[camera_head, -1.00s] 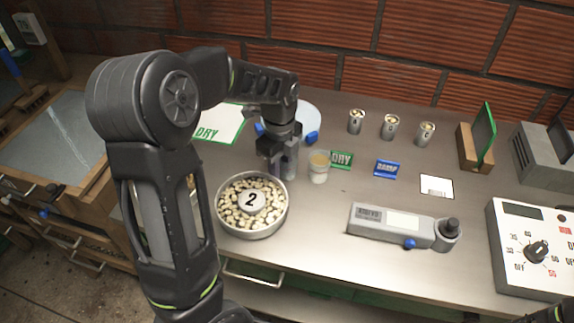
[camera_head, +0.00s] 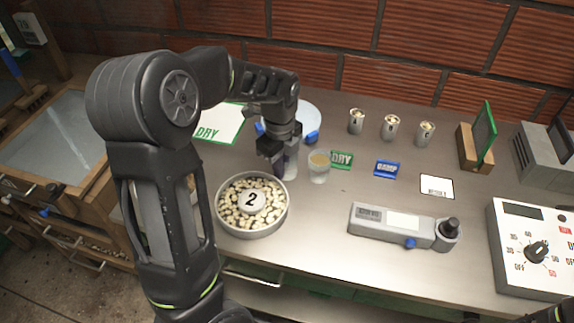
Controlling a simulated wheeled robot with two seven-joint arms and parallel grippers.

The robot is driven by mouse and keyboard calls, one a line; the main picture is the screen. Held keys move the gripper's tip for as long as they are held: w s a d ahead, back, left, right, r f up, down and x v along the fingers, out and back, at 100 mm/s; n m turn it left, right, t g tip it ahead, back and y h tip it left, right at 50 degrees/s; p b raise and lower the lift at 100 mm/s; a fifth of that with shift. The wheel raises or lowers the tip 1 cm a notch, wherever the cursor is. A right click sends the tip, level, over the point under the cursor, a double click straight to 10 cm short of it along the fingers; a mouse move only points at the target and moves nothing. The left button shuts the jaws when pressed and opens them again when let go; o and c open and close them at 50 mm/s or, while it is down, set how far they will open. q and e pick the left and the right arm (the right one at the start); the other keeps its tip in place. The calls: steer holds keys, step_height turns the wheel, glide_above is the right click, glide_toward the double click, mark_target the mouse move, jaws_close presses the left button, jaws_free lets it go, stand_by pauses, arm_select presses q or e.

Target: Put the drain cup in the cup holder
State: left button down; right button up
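A pale round disc (camera_head: 305,112) with blue tabs lies behind the gripper, partly hidden. I cannot make out a cup holder for certain.
A metal bowl (camera_head: 222,220) of pale beans marked 2 stands in front of the gripper.

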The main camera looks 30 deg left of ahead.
arm_select(q)
step_height(320, 180, up, 10)
stand_by(0.6)
stand_by(0.8)
